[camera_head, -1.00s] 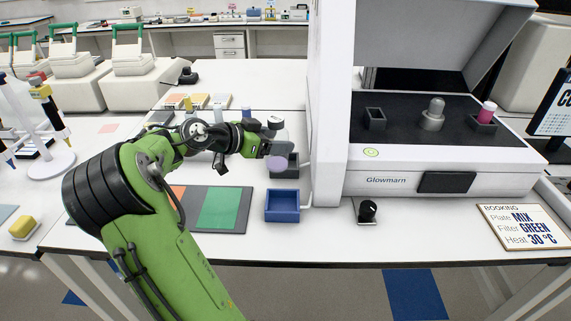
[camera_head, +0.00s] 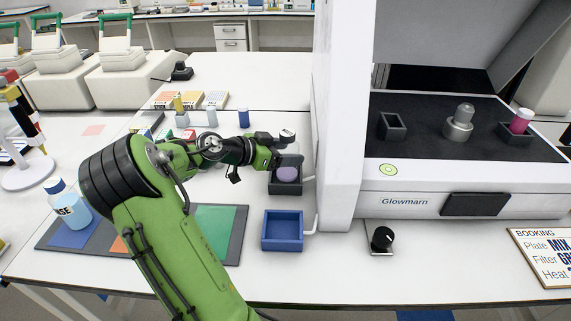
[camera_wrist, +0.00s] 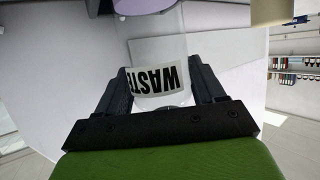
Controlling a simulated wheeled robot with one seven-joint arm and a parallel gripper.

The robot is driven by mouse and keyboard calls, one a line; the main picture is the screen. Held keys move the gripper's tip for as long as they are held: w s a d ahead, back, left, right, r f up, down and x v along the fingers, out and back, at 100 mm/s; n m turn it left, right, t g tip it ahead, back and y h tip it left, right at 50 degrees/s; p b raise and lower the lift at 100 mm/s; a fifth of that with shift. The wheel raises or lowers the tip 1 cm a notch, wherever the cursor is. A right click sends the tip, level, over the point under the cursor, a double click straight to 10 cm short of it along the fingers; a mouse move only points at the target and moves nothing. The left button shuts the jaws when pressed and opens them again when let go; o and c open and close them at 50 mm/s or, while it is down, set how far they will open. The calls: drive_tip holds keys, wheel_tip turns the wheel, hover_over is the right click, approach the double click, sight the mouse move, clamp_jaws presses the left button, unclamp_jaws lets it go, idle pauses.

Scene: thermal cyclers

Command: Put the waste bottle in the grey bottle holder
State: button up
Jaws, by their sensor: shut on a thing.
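The waste bottle is clear, with purple liquid (camera_head: 288,174) at its base and a grey cap (camera_head: 287,136). It stands about upright in my gripper (camera_head: 282,156). In the wrist view my gripper (camera_wrist: 165,90) is shut on the bottle, with its WASTE label (camera_wrist: 157,79) upside down between the dark fingers. The dark grey bottle holder (camera_head: 284,188) is on the bench, right below my gripper. The bottle's base overlaps the holder's opening in the head view; I cannot tell whether it touches the holder's floor. My gripper hides the bottle's middle there.
A blue holder (camera_head: 282,244) stands just in front of the grey one. The white Glowmarn machine (camera_head: 420,202) rises close on the right. A rinse bottle (camera_head: 68,208) stands on a coloured mat (camera_head: 221,228) at left. Small bottles and racks (camera_head: 190,100) stand behind my arm.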

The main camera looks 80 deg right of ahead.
wheel_tip(320, 180, down, 2)
drive_tip(key=shift+f, duration=0.15)
drive_tip(key=o, duration=1.1)
